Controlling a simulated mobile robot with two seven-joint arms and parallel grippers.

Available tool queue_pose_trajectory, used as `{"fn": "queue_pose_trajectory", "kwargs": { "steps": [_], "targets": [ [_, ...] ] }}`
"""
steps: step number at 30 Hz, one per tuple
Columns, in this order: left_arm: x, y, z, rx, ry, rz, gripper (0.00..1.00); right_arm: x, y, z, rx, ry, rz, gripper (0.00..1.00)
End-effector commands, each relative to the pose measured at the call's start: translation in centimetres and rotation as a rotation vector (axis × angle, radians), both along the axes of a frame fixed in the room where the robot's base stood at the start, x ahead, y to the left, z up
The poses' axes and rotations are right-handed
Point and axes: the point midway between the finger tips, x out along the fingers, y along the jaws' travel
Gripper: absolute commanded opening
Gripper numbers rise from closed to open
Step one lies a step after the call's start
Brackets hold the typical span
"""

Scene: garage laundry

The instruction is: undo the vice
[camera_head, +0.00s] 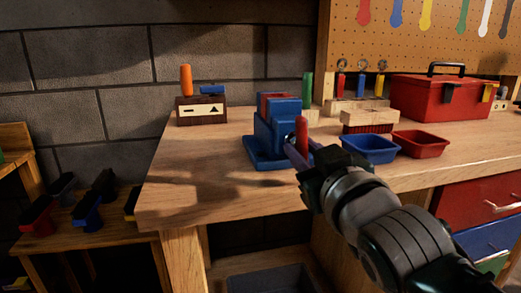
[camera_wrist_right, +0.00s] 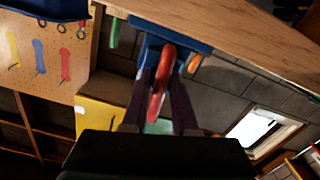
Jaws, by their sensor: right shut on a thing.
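A blue vice (camera_head: 268,135) stands near the front edge of the wooden workbench, with a reddish block between its upper jaws. Its red handle (camera_head: 302,132) is at the front and stands roughly upright in the head view. My right gripper (camera_head: 298,153) reaches in from the lower right and is shut on the red handle. In the right wrist view the red handle (camera_wrist_right: 161,82) lies between the two dark fingers, with the blue vice body (camera_wrist_right: 190,42) behind it. My left gripper is in neither view.
A blue tray (camera_head: 371,149) and a red tray (camera_head: 421,144) lie right of the vice, with a brush (camera_head: 368,121) behind. A red toolbox (camera_head: 430,97) stands farther right. The bench's left part is clear.

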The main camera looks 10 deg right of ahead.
Motion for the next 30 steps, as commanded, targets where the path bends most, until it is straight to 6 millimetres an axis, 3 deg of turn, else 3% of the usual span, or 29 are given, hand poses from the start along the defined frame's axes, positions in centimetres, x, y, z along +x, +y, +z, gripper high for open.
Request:
{"fn": "queue_pose_trajectory", "kwargs": {
  "steps": [22, 23, 28, 30],
  "targets": [
    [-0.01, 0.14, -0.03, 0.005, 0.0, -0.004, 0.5, 0.01, -0.02, -0.14, 0.0, 0.004, -0.001, 0.0],
    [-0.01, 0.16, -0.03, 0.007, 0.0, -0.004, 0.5, 0.01, -0.02, -0.14, 0.0, 0.004, -0.001, 0.29],
    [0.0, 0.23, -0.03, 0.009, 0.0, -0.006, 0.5, 0.0, -0.01, -0.08, 0.0, 0.002, -0.001, 0.47],
    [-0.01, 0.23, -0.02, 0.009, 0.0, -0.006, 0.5, 0.0, -0.01, -0.06, 0.0, 0.002, -0.001, 0.47]
  ]
}}
